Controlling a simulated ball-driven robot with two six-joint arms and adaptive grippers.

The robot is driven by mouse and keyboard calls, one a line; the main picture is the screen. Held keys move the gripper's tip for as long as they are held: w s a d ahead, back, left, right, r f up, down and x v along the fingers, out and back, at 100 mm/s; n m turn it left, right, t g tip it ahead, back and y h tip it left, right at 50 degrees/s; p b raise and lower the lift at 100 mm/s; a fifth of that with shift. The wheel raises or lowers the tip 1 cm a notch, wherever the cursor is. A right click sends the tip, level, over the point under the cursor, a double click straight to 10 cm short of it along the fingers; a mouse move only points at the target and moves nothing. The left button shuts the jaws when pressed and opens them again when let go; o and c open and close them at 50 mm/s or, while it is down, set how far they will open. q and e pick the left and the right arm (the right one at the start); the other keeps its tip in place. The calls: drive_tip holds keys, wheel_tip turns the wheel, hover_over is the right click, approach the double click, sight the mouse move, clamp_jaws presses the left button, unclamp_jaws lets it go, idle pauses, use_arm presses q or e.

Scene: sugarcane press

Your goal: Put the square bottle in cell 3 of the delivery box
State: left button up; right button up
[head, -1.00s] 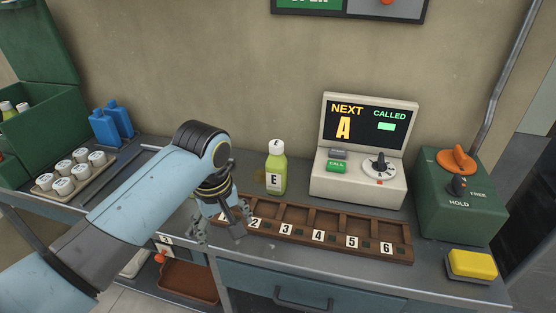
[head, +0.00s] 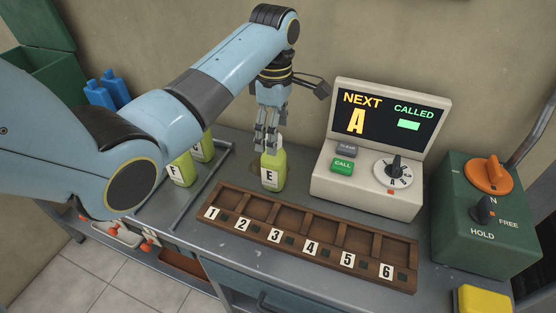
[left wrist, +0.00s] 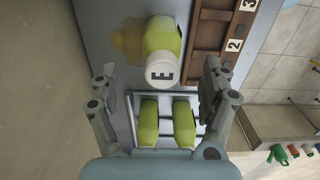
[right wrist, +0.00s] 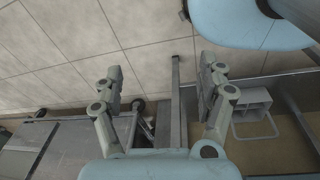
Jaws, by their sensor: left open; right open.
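A green bottle labelled E (head: 272,171) stands behind the wooden tray with numbered cells (head: 310,255); cells 1 to 6 look empty. My left gripper (head: 268,143) is open, pointing down at E's top. In the left wrist view the white cap marked E (left wrist: 164,73) shows between the open fingers. Contact cannot be told. Bottle F (head: 180,170) and another green bottle (head: 203,148) stand at the metal rails to the left, partly behind my arm. I cannot tell which bottle is square. My right gripper (right wrist: 160,80) is open and empty above the floor area.
The call console (head: 372,150) stands right of bottle E, with the green lever box (head: 487,215) and yellow pad (head: 484,300) further right. Blue containers (head: 108,90) and an open green box (head: 45,75) are at the left. A tan stain (left wrist: 128,40) lies beside E.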

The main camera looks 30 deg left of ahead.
sight(273, 157)
use_arm(q)
wheel_tip(273, 157, down, 3)
drive_tip(key=shift+f, duration=0.1)
wheel_tip(273, 157, down, 4)
drive_tip(key=shift+s+a+f, duration=0.15)
drive_tip(key=shift+f, duration=0.3)
drive_tip(key=c, duration=1.5)
use_arm(e)
drive_tip(key=shift+s+a+f, duration=0.1)
drive_tip(key=shift+s+f, duration=0.05)
drive_tip(key=shift+s, duration=0.9)
use_arm(q)
drive_tip(key=shift+c, duration=0.2)
